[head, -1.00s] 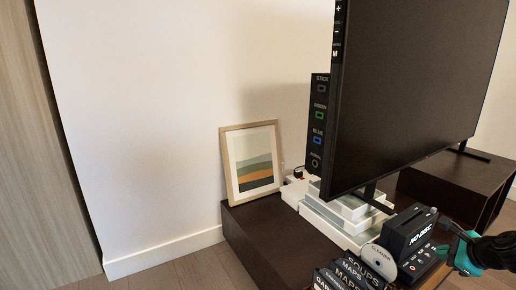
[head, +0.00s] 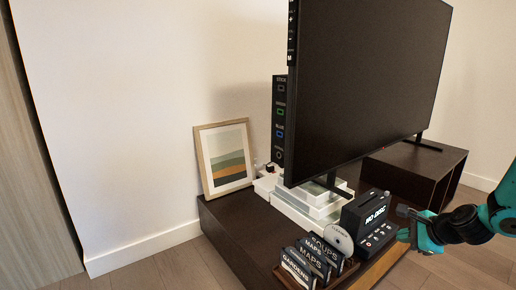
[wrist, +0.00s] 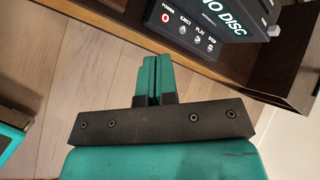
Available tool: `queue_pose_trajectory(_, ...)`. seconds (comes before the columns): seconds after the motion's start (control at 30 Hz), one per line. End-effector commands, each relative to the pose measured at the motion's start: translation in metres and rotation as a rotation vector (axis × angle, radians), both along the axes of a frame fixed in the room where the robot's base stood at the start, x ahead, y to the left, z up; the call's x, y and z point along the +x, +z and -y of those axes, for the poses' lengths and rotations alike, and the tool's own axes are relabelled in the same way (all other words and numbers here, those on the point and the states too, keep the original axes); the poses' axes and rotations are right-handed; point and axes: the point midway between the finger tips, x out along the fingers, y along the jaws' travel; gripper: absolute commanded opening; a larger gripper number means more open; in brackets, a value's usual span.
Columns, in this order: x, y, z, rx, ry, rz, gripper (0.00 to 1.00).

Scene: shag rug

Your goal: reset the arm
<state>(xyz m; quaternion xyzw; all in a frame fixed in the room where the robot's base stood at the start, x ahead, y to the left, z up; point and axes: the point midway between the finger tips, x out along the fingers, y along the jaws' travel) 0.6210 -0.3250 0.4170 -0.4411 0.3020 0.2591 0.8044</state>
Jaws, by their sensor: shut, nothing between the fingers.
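My gripper (head: 405,228) is at the right of the head view, in front of the black disc player (head: 366,220) marked "NO DISC". In the wrist view my gripper (wrist: 153,62) shows its two teal fingers pressed together with nothing between them. Bare wood floor lies around and below the fingertips. The disc player (wrist: 205,25) also shows at the top of the wrist view, with its row of buttons facing me. The gripper looks apart from the player.
The dark TV bench (head: 235,232) carries a large TV (head: 365,85), a framed picture (head: 224,157), white boxes (head: 300,208), a disc (head: 337,238) and a rack of labelled cases (head: 312,262). The wood floor (head: 455,268) at lower right is clear.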

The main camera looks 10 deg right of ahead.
Motion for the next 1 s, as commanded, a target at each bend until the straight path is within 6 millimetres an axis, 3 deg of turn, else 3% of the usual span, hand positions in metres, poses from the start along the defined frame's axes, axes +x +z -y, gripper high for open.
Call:
queue_pose_trajectory(0.27, 0.015, 0.063, -0.077, -0.139, 0.355, 0.003, 0.00)
queue_pose_trajectory(0.37, 0.014, 0.094, -0.118, -0.213, 0.544, 0.013, 0.00)
queue_pose_trajectory(0.47, 0.004, 0.136, -0.174, -0.315, 0.804, 0.035, 0.00)
queue_pose_trajectory(0.6, -0.038, 0.197, -0.258, -0.482, 1.247, 0.095, 0.00)
queue_pose_trajectory(0.7, -0.077, 0.230, -0.302, -0.588, 1.534, 0.150, 0.00)
queue_pose_trajectory(0.83, -0.127, 0.261, -0.337, -0.698, 1.837, 0.224, 0.00)
queue_pose_trajectory(1.0, -0.187, 0.291, -0.360, -0.813, 2.162, 0.328, 0.00)
